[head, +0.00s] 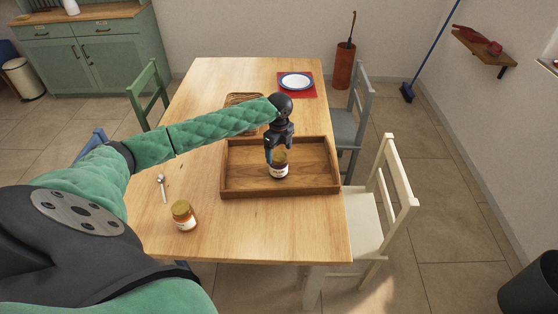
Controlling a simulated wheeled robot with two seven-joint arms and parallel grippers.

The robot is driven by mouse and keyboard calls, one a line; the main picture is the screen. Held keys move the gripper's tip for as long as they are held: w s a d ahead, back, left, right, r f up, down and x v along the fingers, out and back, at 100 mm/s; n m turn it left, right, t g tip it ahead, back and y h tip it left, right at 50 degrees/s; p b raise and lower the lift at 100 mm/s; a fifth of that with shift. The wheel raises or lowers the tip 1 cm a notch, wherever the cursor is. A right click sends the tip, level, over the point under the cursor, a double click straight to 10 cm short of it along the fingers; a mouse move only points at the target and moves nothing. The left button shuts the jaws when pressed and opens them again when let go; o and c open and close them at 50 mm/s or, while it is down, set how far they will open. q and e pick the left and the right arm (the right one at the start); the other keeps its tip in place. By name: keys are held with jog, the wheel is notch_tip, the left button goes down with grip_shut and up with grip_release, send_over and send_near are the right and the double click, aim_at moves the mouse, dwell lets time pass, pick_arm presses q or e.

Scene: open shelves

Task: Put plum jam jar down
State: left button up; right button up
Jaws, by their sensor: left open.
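A second jar with a yellowish lid and amber contents (184,215) stands on the table (250,235) at the front left, outside the tray. My right gripper does not show.
A spoon (163,188) lies on the table's left side. A wicker basket (243,99) stands behind the tray. A plate (296,81) lies on a red mat at the far end. Chairs stand around the table, including a cream one (371,215) at the right.

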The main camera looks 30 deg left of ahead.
pick_arm(q)
notch_tip(320, 180, up, 7)
jog(key=shift+b, duration=0.75)
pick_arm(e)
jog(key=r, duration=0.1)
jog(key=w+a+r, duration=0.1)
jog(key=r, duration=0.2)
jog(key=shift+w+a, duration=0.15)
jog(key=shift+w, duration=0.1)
